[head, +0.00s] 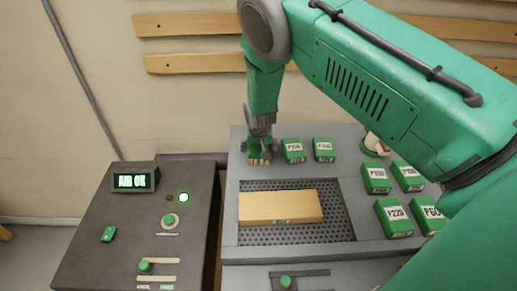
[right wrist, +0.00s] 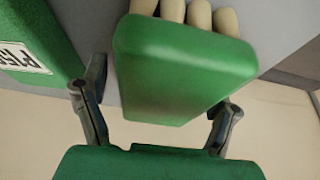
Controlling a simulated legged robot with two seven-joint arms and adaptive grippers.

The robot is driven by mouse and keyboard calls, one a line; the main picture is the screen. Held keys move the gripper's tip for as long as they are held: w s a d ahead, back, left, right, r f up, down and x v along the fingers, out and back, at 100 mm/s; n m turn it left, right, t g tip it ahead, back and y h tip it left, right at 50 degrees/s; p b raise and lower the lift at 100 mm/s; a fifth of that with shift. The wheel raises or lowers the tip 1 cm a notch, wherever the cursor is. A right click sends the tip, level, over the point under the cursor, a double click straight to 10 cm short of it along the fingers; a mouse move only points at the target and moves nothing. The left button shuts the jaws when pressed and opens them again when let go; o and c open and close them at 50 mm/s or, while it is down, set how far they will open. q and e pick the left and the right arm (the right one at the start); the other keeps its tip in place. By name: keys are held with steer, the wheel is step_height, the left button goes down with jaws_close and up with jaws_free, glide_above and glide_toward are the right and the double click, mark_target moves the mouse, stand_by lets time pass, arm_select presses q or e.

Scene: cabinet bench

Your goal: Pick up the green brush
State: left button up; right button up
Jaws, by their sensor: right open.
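The green brush shows in the right wrist view (right wrist: 185,68) as a rounded green block with thick cream bristles along its far edge. In the head view its pale bristles (head: 259,160) show at the back left corner of the grey bench, with the rest mostly hidden by my gripper. My right gripper (head: 260,142) is right over the brush. In the right wrist view its two fingers (right wrist: 158,115) are open, one on each side of the green block. I cannot tell whether they touch it. My left gripper is out of view.
Green labelled blocks (head: 293,151) stand just right of the brush, and several more are at the bench's right. A wooden block (head: 280,207) lies on the perforated recess (head: 335,225).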

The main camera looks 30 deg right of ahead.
steer(key=shift+a, duration=0.15)
steer(key=shift+a+f, duration=0.1)
steer(key=shift+a, duration=0.1)
steer(key=shift+d, duration=0.15)
steer(key=c, duration=1.1)
steer(key=shift+s, duration=0.1)
steer(key=shift+c, duration=1.3)
